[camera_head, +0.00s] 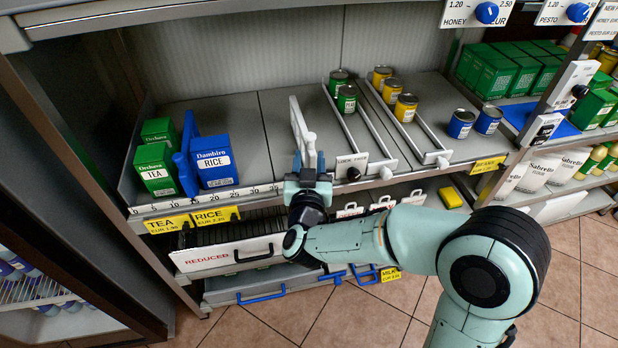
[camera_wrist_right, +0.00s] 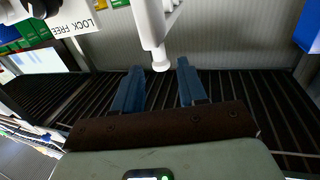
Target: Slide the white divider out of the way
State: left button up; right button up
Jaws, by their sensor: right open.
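The white divider (camera_head: 300,125) stands on the grey shelf between the blue rice pack and the tins, its front end towards me. My right gripper (camera_head: 309,163) is at the shelf's front edge, by the divider's front end. In the right wrist view, the white divider (camera_wrist_right: 150,25) ends in a rounded tip lying in the gap between the two blue fingers of my right gripper (camera_wrist_right: 160,75). The fingers are apart, with room on both sides of the tip; I cannot tell how deep the tip sits. My left gripper is not in view.
To the left stand a blue divider (camera_head: 187,155), green tea packs (camera_head: 155,168) and a blue rice pack (camera_head: 214,160). To the right, tins (camera_head: 347,98) stand in white rails with a "LOCK FREE" plate (camera_head: 351,166). The shelf (camera_head: 262,135) is bare around the divider.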

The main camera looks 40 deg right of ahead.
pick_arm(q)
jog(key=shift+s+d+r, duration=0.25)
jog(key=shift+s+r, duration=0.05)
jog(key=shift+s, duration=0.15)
pick_arm(e)
jog(key=v, duration=0.6)
jog(key=shift+s+a, duration=0.25)
